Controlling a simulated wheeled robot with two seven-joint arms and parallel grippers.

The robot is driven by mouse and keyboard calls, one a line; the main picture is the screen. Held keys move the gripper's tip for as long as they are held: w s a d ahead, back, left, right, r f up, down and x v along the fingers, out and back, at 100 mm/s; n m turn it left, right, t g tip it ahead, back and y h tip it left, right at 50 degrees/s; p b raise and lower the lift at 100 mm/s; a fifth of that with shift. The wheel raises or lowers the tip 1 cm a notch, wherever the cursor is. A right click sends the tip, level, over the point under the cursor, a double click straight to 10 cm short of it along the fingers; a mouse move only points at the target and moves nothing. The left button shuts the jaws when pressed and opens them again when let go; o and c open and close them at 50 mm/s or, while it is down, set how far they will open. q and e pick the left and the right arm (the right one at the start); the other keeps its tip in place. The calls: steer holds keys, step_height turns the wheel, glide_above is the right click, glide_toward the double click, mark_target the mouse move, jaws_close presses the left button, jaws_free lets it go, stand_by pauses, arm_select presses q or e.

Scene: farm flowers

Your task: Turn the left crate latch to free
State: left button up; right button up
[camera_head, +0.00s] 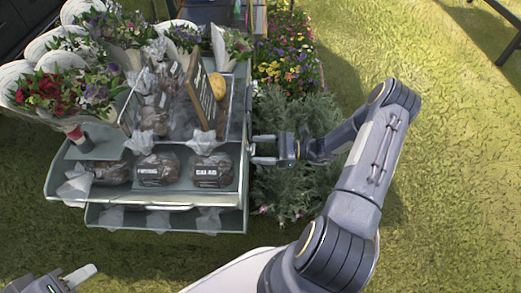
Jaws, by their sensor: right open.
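The left crate latch cannot be made out in this view. The grey-green tiered stand (215,196) holds crate-like trays with bagged produce. My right gripper (259,149) is open, its two fingers pointing left at the stand's right side. Its fingertips are close to the stand's edge; I cannot tell whether they touch it. Nothing shows between the fingers. My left gripper (80,276) is at the bottom left corner, in front of the stand and apart from it. Only part of it shows, and its opening is unclear.
Wrapped bouquets (62,90) crowd the stand's left and back. Labelled bags of produce (210,170) sit along its front shelf, and a dark sign board (201,92) stands above them. Leafy plants (290,190) grow beside the stand under my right gripper. Open grass (455,180) lies right.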

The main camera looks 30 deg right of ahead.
steer(key=shift+a, duration=0.1)
steer(key=c, duration=1)
steer(key=shift+n, duration=0.3)
steer(key=shift+s+f+n+b, duration=0.1)
steer(key=shift+n+b, duration=0.7)
steer(key=shift+n, duration=3.55)
steer(key=shift+f+n+b, duration=0.1)
steer(key=shift+n+b, duration=0.7)
steer(key=shift+n, duration=3.55)
